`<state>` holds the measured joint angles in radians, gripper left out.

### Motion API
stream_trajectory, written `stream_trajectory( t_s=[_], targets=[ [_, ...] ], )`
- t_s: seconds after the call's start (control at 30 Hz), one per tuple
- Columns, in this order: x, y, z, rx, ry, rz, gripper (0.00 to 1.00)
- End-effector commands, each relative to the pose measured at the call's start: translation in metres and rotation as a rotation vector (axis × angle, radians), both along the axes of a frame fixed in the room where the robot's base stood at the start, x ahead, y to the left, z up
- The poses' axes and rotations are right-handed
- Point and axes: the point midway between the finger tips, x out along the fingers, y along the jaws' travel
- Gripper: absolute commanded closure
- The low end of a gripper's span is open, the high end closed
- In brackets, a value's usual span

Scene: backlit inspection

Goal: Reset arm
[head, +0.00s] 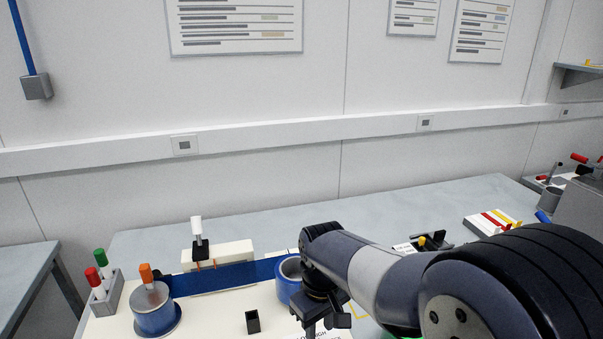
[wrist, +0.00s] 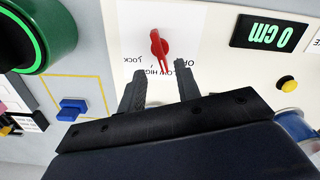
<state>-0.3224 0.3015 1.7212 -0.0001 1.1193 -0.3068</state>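My gripper (head: 324,326) reaches down at the bottom middle of the head view, over a cream panel (head: 205,315). In the wrist view my gripper (wrist: 160,88) is open, with two dark fingers apart and nothing between them. Beyond the fingertips is a red rotary switch (wrist: 160,48) on a white printed label, its long end towards the fingers. I cannot tell whether the fingers touch the panel. In the head view my arm hides the switch.

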Motion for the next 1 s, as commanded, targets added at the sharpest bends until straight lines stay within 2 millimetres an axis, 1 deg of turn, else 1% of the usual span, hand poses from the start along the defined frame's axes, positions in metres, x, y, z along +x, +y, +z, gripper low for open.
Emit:
stream_trajectory(
  t_s=[0.03, 0.3, 1.0],
  targets=[
    [-0.001, 0.000, -0.012, -0.001, 0.005, 0.000, 0.68],
    [-0.001, -0.001, -0.066, -0.002, 0.006, 0.000, 0.68],
    [0.000, 0.000, -0.064, 0.000, -0.001, -0.560, 0.68]
  ],
)
